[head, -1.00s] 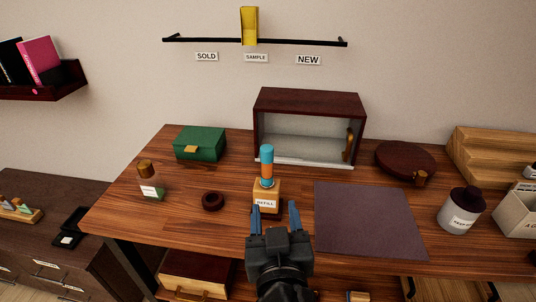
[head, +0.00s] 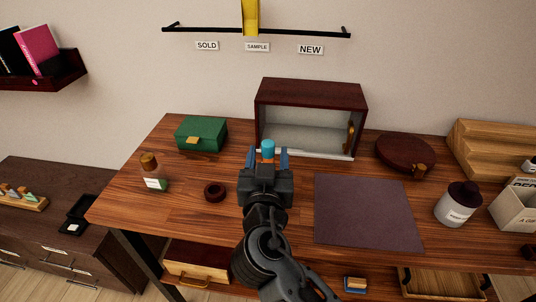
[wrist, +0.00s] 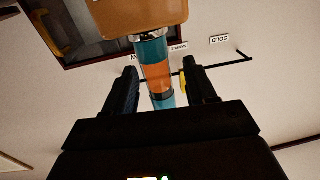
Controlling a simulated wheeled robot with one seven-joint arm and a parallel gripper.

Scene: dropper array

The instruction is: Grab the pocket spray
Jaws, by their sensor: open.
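The pocket spray (head: 268,147) is a slim cylinder with teal ends and an orange middle. In the head view only its teal top shows; my gripper (head: 267,154) hides the rest. The wrist view, which is upside down, shows the spray (wrist: 157,75) upright in its wooden holder (wrist: 140,14). My gripper's dark fingers (wrist: 162,70) are open, one on each side of the spray, with a visible gap to each. They do not grip it.
A dark red cabinet (head: 310,92) with a glass front stands just behind. A dark ring (head: 214,191), a small bottle (head: 154,180) and a green box (head: 201,134) are at left. A purple mat (head: 367,212) lies at right. A white jar (head: 457,205) stands further right.

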